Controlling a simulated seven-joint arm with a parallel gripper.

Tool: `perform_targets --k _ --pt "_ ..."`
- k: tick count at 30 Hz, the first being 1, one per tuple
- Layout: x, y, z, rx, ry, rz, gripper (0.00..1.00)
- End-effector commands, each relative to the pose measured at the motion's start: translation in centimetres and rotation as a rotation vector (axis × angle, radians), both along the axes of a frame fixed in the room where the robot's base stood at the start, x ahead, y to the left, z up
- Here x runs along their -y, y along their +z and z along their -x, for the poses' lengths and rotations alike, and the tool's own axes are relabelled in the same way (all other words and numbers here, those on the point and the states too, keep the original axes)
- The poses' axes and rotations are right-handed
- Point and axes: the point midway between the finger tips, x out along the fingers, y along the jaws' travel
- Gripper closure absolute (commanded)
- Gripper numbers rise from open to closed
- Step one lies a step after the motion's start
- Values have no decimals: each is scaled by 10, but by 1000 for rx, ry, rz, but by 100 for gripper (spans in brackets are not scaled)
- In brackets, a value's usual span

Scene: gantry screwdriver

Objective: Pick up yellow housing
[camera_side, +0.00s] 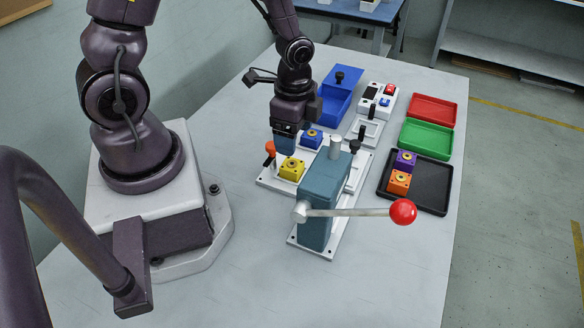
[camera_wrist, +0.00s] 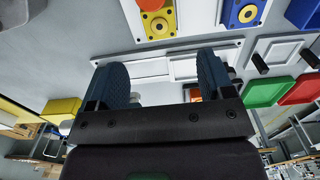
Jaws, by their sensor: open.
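The yellow housing (camera_side: 291,169) is a small square block with a round centre. In the side view it sits on the white base plate (camera_side: 268,183), left of the teal lever press (camera_side: 319,205). My gripper (camera_side: 286,146) points down just behind it in the picture. The gripper does not hold it. In the wrist view my gripper (camera_wrist: 162,72) shows two blue fingers spread apart with nothing between them. A blue housing (camera_side: 312,138) stands just right of my gripper; it also shows in the wrist view (camera_wrist: 248,13).
The press lever ends in a red ball (camera_side: 403,212) reaching right. An orange knob (camera_side: 269,147) is beside my gripper. A black tray (camera_side: 434,190) holds a purple housing (camera_side: 405,161) and an orange housing (camera_side: 398,182). Green (camera_side: 427,138) and red (camera_side: 433,108) trays lie behind.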

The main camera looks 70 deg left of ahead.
Motion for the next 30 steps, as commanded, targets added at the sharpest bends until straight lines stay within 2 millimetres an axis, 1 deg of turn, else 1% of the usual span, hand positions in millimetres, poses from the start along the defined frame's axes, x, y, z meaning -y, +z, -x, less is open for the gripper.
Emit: perform_targets --k 1,3,6,13,21,25,30 --pt "0 -10 1 -6 -1 1 26" --pt "0 -20 1 -5 -1 1 26" --pt "0 -30 0 -3 0 0 26" --pt "0 -43 0 -2 2 -1 26" --pt "1 -79 0 -4 2 -1 26" --pt "1 -87 -1 0 2 -1 26" --pt "1 -88 -1 1 2 -1 26"
